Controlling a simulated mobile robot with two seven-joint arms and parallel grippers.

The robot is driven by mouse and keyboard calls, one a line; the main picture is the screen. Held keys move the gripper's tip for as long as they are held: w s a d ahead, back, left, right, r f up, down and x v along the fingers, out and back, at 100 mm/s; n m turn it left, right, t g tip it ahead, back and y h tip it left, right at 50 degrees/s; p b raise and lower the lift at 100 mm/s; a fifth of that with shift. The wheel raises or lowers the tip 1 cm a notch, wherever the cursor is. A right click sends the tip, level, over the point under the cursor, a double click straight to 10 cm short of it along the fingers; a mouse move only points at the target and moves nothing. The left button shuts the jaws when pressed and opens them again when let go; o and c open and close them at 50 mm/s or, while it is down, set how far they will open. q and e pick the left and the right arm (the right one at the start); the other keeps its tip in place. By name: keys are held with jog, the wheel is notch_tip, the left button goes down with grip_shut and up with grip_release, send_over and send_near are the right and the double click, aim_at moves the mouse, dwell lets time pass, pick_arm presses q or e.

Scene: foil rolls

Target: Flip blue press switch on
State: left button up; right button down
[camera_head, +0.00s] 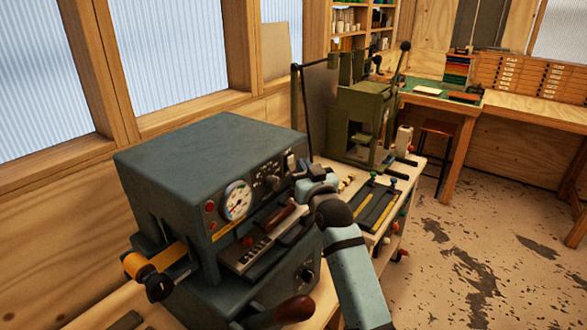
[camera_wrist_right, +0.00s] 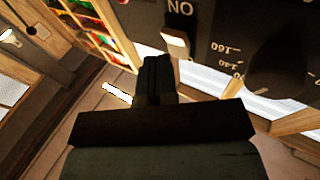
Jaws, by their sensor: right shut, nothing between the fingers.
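The blue-grey press (camera_head: 190,150) stands on the bench at the left, with a gauge, knobs and lamps on its front panel. A small pale switch (camera_head: 291,162) is at the panel's upper right end. In the right wrist view the switch (camera_wrist_right: 176,42) shows large, beside a label that reads ON upside down. My right gripper (camera_head: 303,168) is at the panel's right end, close to the switch. Its dark fingers (camera_wrist_right: 157,70) are shut and empty, just beside the switch in the wrist view. I cannot tell whether they touch it. My left gripper is not in view.
An orange-and-black roller (camera_head: 160,265) sticks out at the press's left. A dark red handle (camera_head: 295,308) is below. A green machine (camera_head: 360,115) and a tray of tools (camera_head: 372,205) stand to the right. The floor at the right is open.

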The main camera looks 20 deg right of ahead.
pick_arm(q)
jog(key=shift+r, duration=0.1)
pick_arm(e)
jog(key=shift+w+a, duration=0.15)
jog(key=shift+w, duration=0.05)
jog(key=shift+w+a+f, duration=0.15)
jog(key=shift+w+f, duration=0.05)
jog(key=shift+w, duration=0.1)
dwell(0.6)
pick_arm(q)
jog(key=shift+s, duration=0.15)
pick_arm(e)
jog(key=shift+a, duration=0.15)
dwell(0.7)
pick_arm(q)
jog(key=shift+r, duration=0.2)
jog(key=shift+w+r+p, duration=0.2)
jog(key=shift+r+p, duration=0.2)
jog(key=shift+p, duration=0.2)
pick_arm(e)
jog(key=shift+s+d+r, duration=0.2)
jog(key=shift+s+d, duration=0.2)
jog(key=shift+s, duration=0.05)
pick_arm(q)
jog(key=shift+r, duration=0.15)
